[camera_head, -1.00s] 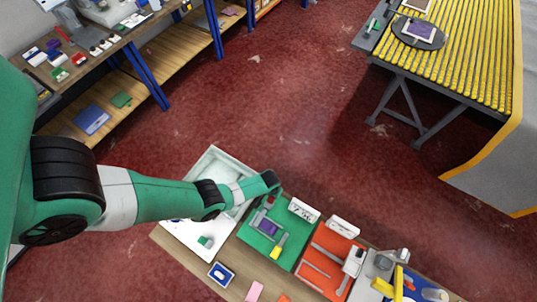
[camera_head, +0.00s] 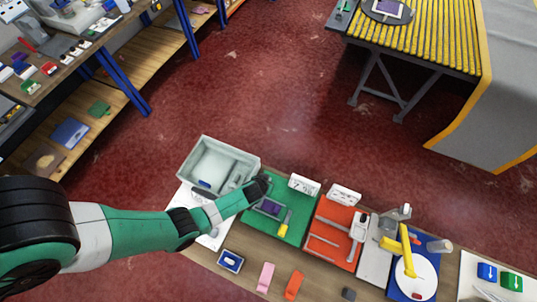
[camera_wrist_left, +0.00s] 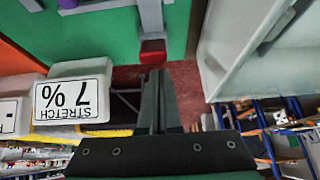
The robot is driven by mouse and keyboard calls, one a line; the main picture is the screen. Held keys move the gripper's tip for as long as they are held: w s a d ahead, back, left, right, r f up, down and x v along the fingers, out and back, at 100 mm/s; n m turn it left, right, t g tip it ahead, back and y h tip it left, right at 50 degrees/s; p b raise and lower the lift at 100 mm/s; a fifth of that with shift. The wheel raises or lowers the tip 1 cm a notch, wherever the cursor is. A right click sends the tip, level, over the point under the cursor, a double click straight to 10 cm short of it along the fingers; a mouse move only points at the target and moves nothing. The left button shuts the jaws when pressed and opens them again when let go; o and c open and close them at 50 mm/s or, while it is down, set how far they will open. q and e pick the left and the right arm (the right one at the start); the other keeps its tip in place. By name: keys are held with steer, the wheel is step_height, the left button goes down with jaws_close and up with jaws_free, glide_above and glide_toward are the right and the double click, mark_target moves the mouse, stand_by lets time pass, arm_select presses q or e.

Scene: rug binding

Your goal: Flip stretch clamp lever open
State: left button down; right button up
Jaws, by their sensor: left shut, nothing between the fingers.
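The green stretch board (camera_head: 297,212) lies on the bench, with a small purple patch (camera_head: 270,207) and grey clamp parts on it. In the left wrist view a grey lever (camera_wrist_left: 152,16) with a red tip (camera_wrist_left: 153,48) stands out from the green board (camera_wrist_left: 98,38). My left gripper (camera_head: 263,186) is at the board's upper left edge, beside the pale tray. In the wrist view its fingers (camera_wrist_left: 158,76) are shut and empty, close below the red tip. I cannot tell whether they touch it. In the head view the gripper hides the lever. My right gripper is not in view.
A "STRETCH 7 %" sign (camera_wrist_left: 72,99) stands left of the fingers in the wrist view. A pale tray (camera_head: 196,152) is just left of the board. The red floor beyond is clear.

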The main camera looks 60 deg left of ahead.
arm_select(q)
steer(key=shift+w+a+r, duration=0.15)
steer(key=shift+w+a, duration=0.05)
steer(key=shift+r+p, duration=0.75)
steer(key=shift+r, duration=0.1)
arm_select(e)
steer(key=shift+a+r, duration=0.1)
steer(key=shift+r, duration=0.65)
arm_select(q)
step_height(320, 180, up, 4)
steer(key=w+a+f+p, duration=0.1)
steer(key=w+a+p, duration=0.1)
steer(key=s+d+r+p, duration=0.2)
steer(key=s+d+r, duration=0.2)
steer(key=s+r, duration=0.1)
steer(key=shift+r+p, duration=0.3)
steer(key=shift+r, duration=0.05)
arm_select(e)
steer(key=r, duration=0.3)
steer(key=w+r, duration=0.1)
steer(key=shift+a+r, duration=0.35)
